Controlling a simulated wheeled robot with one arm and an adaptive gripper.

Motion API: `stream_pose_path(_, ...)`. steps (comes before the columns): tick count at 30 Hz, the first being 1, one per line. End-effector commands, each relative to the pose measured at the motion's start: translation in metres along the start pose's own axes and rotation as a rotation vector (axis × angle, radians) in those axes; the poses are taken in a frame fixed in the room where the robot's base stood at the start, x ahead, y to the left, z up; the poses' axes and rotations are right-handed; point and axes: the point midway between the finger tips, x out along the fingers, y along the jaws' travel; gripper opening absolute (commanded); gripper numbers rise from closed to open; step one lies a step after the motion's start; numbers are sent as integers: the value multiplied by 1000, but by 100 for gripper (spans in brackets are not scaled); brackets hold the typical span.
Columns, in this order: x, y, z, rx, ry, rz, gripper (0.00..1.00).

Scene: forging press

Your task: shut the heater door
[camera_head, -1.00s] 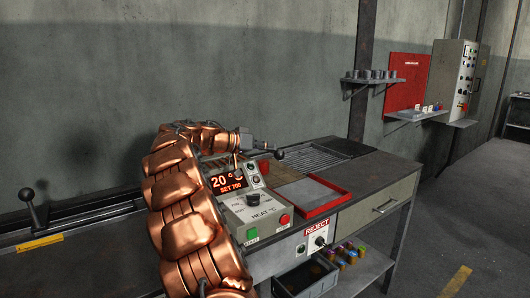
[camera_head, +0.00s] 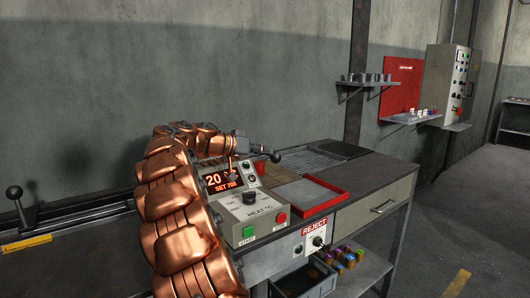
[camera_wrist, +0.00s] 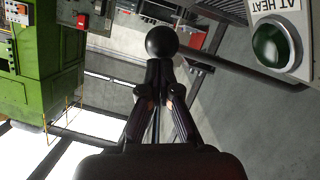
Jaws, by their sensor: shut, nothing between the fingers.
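My gripper (camera_head: 258,149) reaches out past the heater control box (camera_head: 250,212). In the wrist view its dark fingers (camera_wrist: 157,90) are together. A black ball knob (camera_wrist: 162,42) is right at the fingertips, in line with them; I cannot tell whether they touch. The knob also shows in the head view (camera_head: 276,157), at the end of a short dark rod. The heater door itself cannot be made out; my copper arm hides much of that area. The heater display reads SET 700, its upper number partly covered.
A red-rimmed tray (camera_head: 333,201) is on the bench (camera_head: 375,178) right of the box. A second ball-knob lever (camera_head: 14,192) stands at far left. In the wrist view an AT HEAT lamp (camera_wrist: 277,50) is close at the upper right, and a green machine (camera_wrist: 40,55) is farther off.

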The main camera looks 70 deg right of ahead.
Motion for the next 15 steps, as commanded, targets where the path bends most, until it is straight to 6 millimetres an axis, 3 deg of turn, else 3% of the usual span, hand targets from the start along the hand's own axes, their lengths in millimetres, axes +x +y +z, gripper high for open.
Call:
stream_pose_path(5,-26,0,-25,5,11,-16,0)
stream_pose_path(15,-93,-1,-24,3,15,-17,0)
